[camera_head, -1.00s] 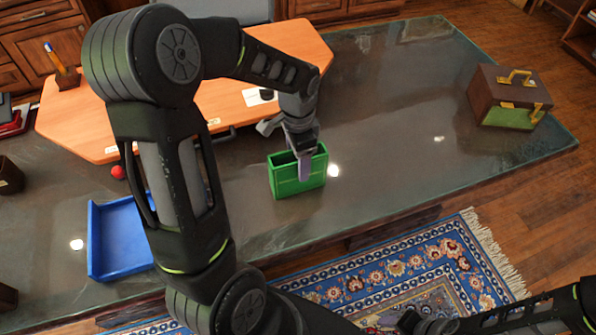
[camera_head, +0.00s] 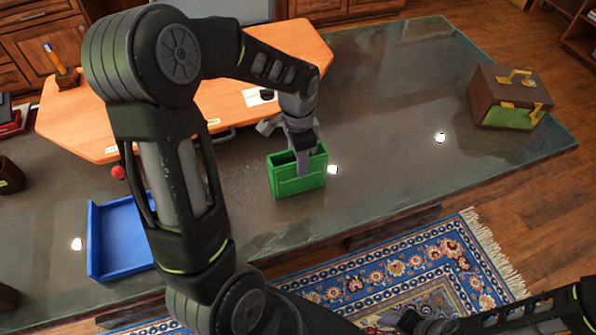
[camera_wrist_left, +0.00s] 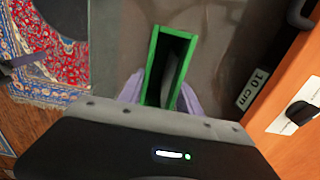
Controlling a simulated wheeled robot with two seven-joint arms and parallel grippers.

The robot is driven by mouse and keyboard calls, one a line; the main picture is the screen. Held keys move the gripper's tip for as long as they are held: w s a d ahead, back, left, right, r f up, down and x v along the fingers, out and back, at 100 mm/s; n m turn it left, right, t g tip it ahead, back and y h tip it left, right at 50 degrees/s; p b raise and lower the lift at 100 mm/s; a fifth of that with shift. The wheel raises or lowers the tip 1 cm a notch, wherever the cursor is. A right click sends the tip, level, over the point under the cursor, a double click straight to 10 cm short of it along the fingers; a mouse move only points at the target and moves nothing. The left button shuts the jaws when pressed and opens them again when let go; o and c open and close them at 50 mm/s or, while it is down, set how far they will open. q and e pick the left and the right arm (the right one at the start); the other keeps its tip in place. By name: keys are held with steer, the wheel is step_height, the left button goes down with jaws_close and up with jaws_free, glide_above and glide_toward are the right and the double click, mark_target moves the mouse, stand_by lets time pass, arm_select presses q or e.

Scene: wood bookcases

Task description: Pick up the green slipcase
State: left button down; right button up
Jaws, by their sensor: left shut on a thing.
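The green slipcase (camera_head: 298,181) stands upright on the dark glossy tabletop, its open side facing up. In the left wrist view the slipcase (camera_wrist_left: 151,68) looks hollow and empty, with a finger on each side of it. My left gripper (camera_head: 302,160) reaches down from above and is shut on the slipcase walls; one purple-grey finger shows against the near face. Whether the slipcase is clear of the tabletop, I cannot tell. My right arm shows only in part at the lower right of the head view, and its fingertips cannot be made out clearly.
A blue tray (camera_head: 120,238) lies to the left. A brown and green box with brass handles (camera_head: 508,97) stands at the right. An orange wooden board (camera_head: 85,112) lies behind the slipcase. The tabletop between slipcase and box is clear.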

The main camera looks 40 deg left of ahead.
arm_select(q)
steer(key=shift+r, duration=0.1)
stand_by(0.4)
step_height(320, 180, up, 10)
steer(key=b, duration=0.1)
stand_by(0.4)
steer(key=shift+a, duration=0.1)
stand_by(0.4)
